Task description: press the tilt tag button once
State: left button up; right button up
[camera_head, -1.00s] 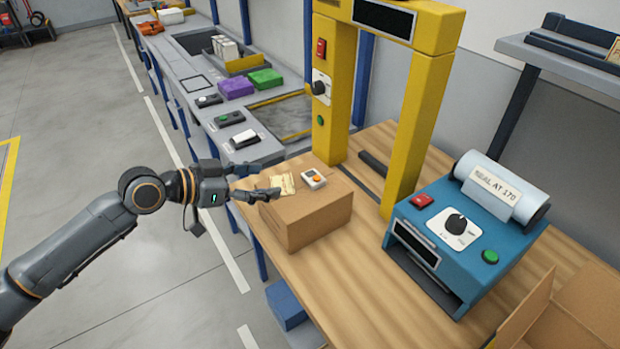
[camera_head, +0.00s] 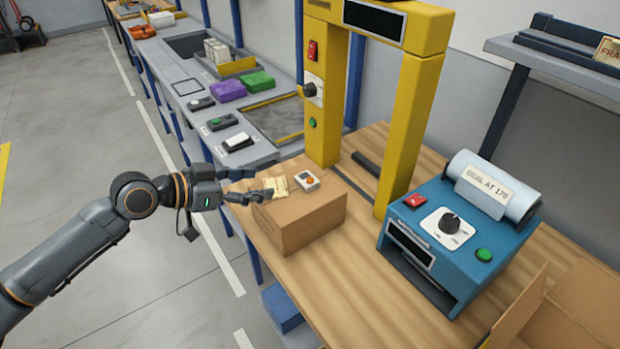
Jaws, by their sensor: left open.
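The tilt tag (camera_head: 306,181), a small white device with an orange button (camera_head: 310,181), sits on top of a closed cardboard box (camera_head: 305,216) on the wooden bench. A cream paper label (camera_head: 277,187) lies on the box just left of the tag. My left gripper (camera_head: 259,185) is open, its fingers pointing right at the box's left edge. Its nearer fingertip is close to the label, and I cannot tell if it touches. The gripper appears empty and is apart from the tag. My right gripper is out of view.
A yellow arch (camera_head: 408,130) with a knob and buttons stands behind the box. A blue sealing machine (camera_head: 455,245) is to the right, with an open carton (camera_head: 575,310) in front. The grey counter (camera_head: 195,125) holds switches and purple and green blocks.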

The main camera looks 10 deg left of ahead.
pick_arm(q)
grip_shut()
dwell(1.2)
